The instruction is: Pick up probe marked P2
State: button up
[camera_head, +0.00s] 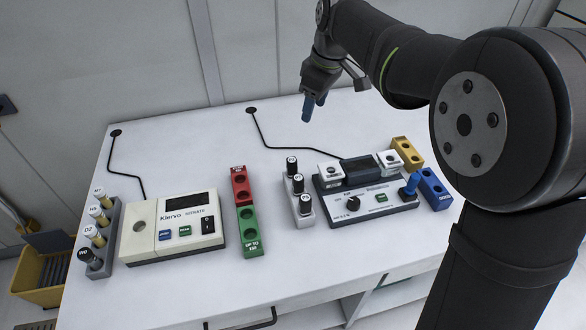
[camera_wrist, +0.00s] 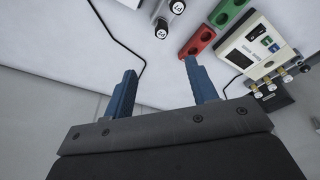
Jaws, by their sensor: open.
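Several black-capped probes stand upright in a light grey rack (camera_head: 306,218) left of the grey meter. They are the back probe (camera_head: 291,166), the middle probe (camera_head: 298,184) and the front probe (camera_head: 305,204). Their white cap labels are too small to read surely, so I cannot tell which is P2. The wrist view shows two of these caps at its top edge, the back one (camera_wrist: 161,29) and another (camera_wrist: 177,7). My gripper (camera_head: 313,106) is high above the back of the table, behind the rack. Its blue fingers (camera_wrist: 161,70) are apart and empty.
The grey meter (camera_head: 340,205) is right of the rack, with yellow (camera_head: 406,150) and blue (camera_head: 436,190) blocks beyond. Red (camera_head: 240,185) and green (camera_head: 250,230) blocks, a cream titrator (camera_head: 150,242) and a vial rack (camera_head: 108,235) are left. A black cable (camera_head: 265,140) crosses the table.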

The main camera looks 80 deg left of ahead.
aim_at(292, 159)
jog(key=s+a+f+m, duration=0.1)
jog(key=f+m, duration=0.2)
jog(key=f, duration=0.3)
jog(key=s+a+f+m+t+h, duration=0.1)
jog(key=a+f+m, duration=0.1)
jog(key=f, duration=0.4)
jog(key=s+a+f+m, duration=0.1)
jog(key=f+m, duration=0.3)
jog(key=f, duration=0.2)
jog(key=shift+s+a+h, duration=0.25)
jog(key=shift+a+h, duration=0.15)
jog(key=shift+s+a+f, duration=0.1)
jog(key=shift+s+f, duration=0.05)
jog(key=shift+f, duration=1.2)
jog(key=shift+s+a+f, duration=0.1)
jog(key=shift+s+f, duration=0.05)
jog(key=shift+f, duration=1.15)
jog(key=c, duration=1.1)
